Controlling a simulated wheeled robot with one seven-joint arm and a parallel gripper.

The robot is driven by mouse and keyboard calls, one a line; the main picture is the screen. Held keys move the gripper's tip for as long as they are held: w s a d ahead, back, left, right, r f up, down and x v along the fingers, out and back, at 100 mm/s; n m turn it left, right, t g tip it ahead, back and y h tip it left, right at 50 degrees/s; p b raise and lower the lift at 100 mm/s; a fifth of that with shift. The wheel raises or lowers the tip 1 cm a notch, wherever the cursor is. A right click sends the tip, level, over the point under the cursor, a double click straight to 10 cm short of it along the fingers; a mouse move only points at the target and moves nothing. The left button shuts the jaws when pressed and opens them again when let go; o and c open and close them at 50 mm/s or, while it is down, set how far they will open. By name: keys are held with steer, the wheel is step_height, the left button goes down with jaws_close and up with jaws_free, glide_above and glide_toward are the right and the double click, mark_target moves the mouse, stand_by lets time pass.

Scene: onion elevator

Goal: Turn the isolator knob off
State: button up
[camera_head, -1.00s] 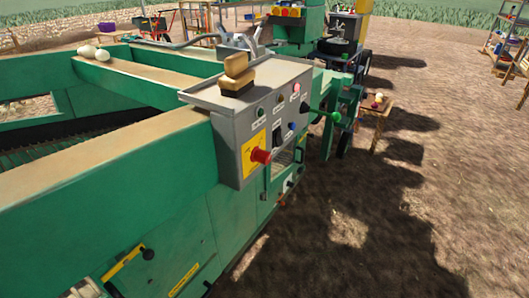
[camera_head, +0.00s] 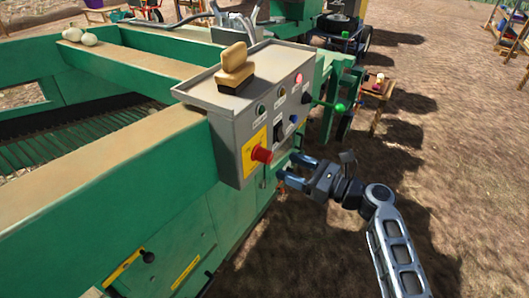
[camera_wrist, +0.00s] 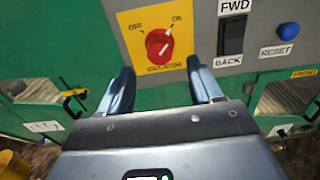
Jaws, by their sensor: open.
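The red isolator knob (camera_head: 262,155) sticks out from a yellow plate (camera_head: 250,150) on the front of the grey control box (camera_head: 228,118). In the wrist view the knob (camera_wrist: 159,44) sits between the labels OFF, at left, and ON, at right. Its pale mark slants toward the upper right, on the ON side. My gripper (camera_head: 281,169) is open and empty, to the right of the knob and slightly below it. In the wrist view my gripper (camera_wrist: 158,85) has its two fingers spread below the knob, apart from it.
A black FWD/BACK switch (camera_wrist: 231,35) and a blue RESET button (camera_wrist: 288,31) are right of the knob. A green-ended lever (camera_head: 339,107) juts out farther right. Open dirt ground lies at right.

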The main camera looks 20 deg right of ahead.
mark_target(270, 158)
steer(key=x, duration=0.7)
steer(key=shift+w+a, duration=0.2)
steer(key=shift+w, duration=0.05)
steer(key=c, duration=1)
